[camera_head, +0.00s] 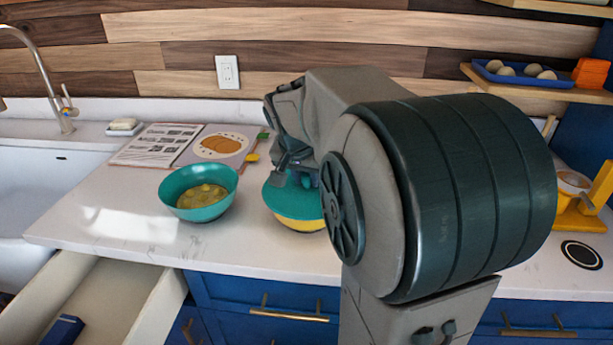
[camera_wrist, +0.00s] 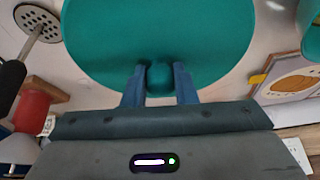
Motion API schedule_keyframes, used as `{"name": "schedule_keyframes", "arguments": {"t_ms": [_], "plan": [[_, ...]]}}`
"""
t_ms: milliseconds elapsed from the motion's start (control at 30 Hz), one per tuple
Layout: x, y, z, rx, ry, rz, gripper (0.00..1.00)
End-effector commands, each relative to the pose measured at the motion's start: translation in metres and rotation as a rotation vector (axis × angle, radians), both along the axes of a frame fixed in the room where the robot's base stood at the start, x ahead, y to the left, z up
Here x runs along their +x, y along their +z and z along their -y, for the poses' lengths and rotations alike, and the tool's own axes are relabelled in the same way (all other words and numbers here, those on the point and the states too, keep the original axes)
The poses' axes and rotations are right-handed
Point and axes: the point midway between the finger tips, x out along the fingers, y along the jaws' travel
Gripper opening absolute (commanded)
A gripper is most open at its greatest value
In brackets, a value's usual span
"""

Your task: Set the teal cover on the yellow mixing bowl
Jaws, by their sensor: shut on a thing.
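The yellow mixing bowl (camera_head: 301,224) stands on the counter right of the teal bowl, partly hidden behind my arm. The teal cover (camera_head: 285,200) lies over its top, and the yellow side shows below the cover's edge. In the wrist view the teal cover (camera_wrist: 160,35) fills the upper middle as a wide disc and hides the bowl. My gripper (camera_wrist: 159,80) is shut on the cover's knob (camera_wrist: 159,77), with a finger on each side. In the head view my gripper (camera_head: 290,178) is just above the cover. Whether the cover rests fully on the rim is hard to tell.
A teal bowl (camera_head: 200,193) with yellowish contents stands close on the left. An open recipe book (camera_head: 185,146) lies behind it. An open drawer (camera_head: 90,300) juts out at lower left, beside the sink (camera_head: 45,185). A yellow appliance (camera_head: 583,205) stands at right.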

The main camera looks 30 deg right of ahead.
Motion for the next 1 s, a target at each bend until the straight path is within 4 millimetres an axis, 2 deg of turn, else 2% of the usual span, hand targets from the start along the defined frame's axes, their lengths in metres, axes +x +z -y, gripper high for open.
{"name": "schedule_keyframes", "arguments": {"t_ms": [333,367,400,433,633,700,733,1000], "plan": [[-0.0005,-0.0016,-0.0001,0.002,-0.001,-0.002,0.01],[-0.0004,-0.0017,0.0,0.002,-0.001,-0.002,0.33],[-0.0004,-0.0017,0.0,0.002,-0.001,-0.002,0.45],[-0.0003,-0.0016,-0.0001,0.001,0.0,-0.003,0.51],[-0.0003,-0.0011,-0.0001,0.001,0.0,-0.002,0.51],[-0.0003,-0.0012,-0.0002,0.001,0.0,-0.002,0.7],[-0.0002,-0.0011,-0.0002,0.001,0.0,-0.002,0.72],[-0.0002,-0.0003,-0.0002,0.001,0.0,-0.001,0.72]]}}
